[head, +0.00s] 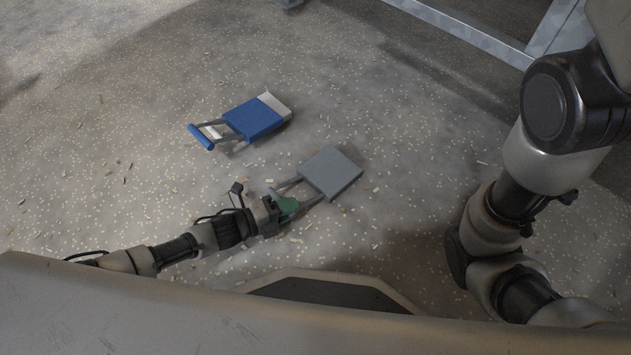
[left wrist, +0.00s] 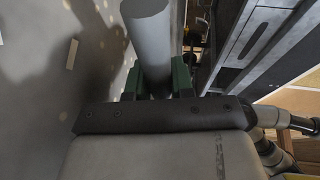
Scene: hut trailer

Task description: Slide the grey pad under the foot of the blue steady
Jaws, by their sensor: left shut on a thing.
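The grey pad (head: 331,173) is a flat square plate on the floor, right of centre in the head view, with two thin struts running back to a grey bar handle. My left gripper (head: 287,205) has green fingers and is shut on this handle. In the left wrist view the handle is a grey cylinder (left wrist: 150,35) between the green fingers (left wrist: 157,80). A blue flat block (head: 254,119) with a pale end and a blue bar handle lies beyond, up and left of the pad, apart from it. I see no clear steady foot. My right gripper is not in view.
A grey metal frame (head: 470,35) crosses the top right of the head view. Wood-coloured chips are scattered over the concrete floor (head: 110,120). The floor around the pad is otherwise open. In the left wrist view, metal rails (left wrist: 245,50) stand to the right.

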